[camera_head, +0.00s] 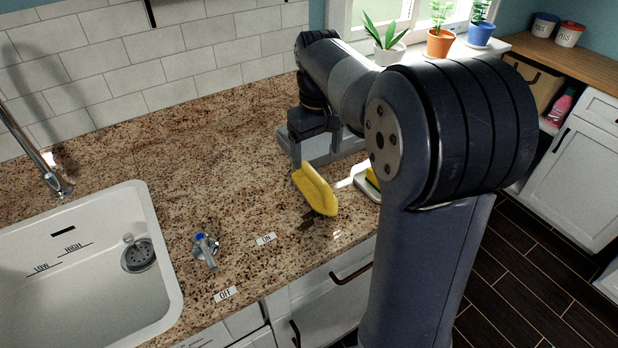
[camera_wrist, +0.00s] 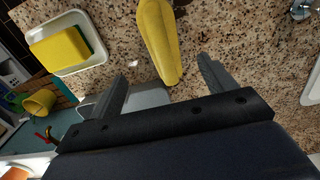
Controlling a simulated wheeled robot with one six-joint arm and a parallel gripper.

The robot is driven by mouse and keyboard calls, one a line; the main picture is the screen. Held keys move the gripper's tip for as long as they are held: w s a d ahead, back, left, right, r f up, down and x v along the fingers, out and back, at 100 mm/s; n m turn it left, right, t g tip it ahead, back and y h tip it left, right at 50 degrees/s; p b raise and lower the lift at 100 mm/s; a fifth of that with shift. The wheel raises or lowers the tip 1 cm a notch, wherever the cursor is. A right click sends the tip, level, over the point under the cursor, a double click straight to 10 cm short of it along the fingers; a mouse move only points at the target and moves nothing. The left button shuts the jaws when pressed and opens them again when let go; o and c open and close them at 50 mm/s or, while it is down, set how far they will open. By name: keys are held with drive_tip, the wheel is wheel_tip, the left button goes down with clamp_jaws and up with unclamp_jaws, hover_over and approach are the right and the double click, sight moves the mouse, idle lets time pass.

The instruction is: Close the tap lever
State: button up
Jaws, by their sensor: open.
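The tap lever (camera_head: 206,250) is a small metal handle with a blue mark, on the granite counter right of the sink. It points towards the front of the counter; its exact angle between the ON label (camera_head: 266,239) and the OFF label (camera_head: 225,294) is hard to tell. My gripper (camera_head: 316,152) is up and to the right of the lever, well apart from it. In the wrist view my gripper (camera_wrist: 163,86) is open, with a yellow tool (camera_wrist: 158,35) showing beyond and between its fingers. Part of the metal tap fitting (camera_wrist: 302,9) shows at the top right.
The yellow tool (camera_head: 317,191) lies on the counter between my gripper and the lever. A white dish (camera_wrist: 92,60) with a yellow-green sponge (camera_wrist: 62,47) is nearby. The white sink (camera_head: 165,235) is left of the lever. Potted plants stand at the window. Bare counter surrounds the lever.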

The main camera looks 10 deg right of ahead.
sight(315, 175)
drive_tip(key=f, duration=0.4)
drive_tip(key=shift+s+a, duration=0.1)
drive_tip(key=shift+s, duration=0.15)
drive_tip(key=shift+w+a+f, duration=0.1)
drive_tip(key=shift+f, duration=1.45)
drive_tip(key=shift+w+f, duration=0.1)
drive_tip(key=shift+f, duration=1.45)
drive_tip(key=shift+c, duration=0.2)
drive_tip(key=shift+r, duration=0.1)
drive_tip(key=c, duration=1.2)
